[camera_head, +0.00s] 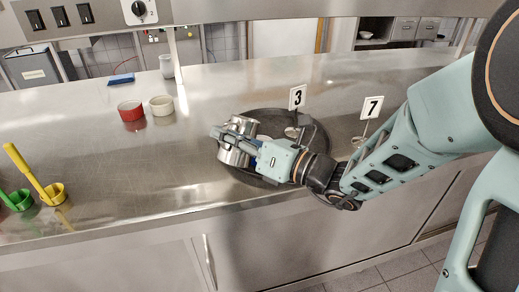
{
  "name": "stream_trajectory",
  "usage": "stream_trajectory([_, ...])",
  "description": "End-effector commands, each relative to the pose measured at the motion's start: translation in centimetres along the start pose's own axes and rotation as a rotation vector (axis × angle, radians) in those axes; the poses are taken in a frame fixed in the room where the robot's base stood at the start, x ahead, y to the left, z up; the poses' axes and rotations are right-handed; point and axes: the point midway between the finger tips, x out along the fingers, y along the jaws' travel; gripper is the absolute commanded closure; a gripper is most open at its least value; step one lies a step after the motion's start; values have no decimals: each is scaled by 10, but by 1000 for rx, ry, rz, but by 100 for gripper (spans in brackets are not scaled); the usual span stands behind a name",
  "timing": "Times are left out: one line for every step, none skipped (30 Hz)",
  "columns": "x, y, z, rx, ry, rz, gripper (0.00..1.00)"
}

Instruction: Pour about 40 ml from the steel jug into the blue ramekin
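The steel jug (233,156) is a shiny metal vessel held over the left part of a dark round tray (258,112). My gripper (232,140) reaches in from the right, with its fingers around the jug's body. The jug looks tilted, but its mouth and contents are not clear. A small blue patch (254,163) shows beside the jug below my gripper. It may be the blue ramekin, mostly hidden by the jug and gripper. No liquid stream is visible.
A red ramekin (131,111) and a cream ramekin (162,106) stand at back left. Number signs 3 (297,98) and 7 (372,107) stand near the tray. Yellow (54,194) and green (20,201) long-handled measures are at front left. The counter between is clear.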

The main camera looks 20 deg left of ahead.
Motion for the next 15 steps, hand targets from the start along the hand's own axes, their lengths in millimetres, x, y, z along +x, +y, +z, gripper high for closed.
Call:
stream_trajectory([0,2,-8,-35,-1,4,100])
stream_trajectory([0,3,-10,-55,-1,4,100])
stream_trajectory([0,4,-13,-80,-2,4,100])
stream_trajectory([0,5,-15,-100,-2,4,100])
stream_trajectory([0,6,-17,-117,-1,3,100])
stream_trajectory([0,8,-21,-141,0,3,100])
stream_trajectory([0,9,-23,-159,1,4,100])
stream_trajectory([1,10,-25,-177,1,4,100])
stream_trajectory([1,12,-28,-200,2,5,100])
stream_trajectory([1,12,-30,-219,2,5,100])
stream_trajectory([1,13,-32,-234,2,6,100])
stream_trajectory([1,14,-34,-256,2,6,100])
stream_trajectory([1,14,-37,-272,3,6,100])
stream_trajectory([1,14,-39,-288,3,6,100])
stream_trajectory([1,15,-41,-310,4,6,100])
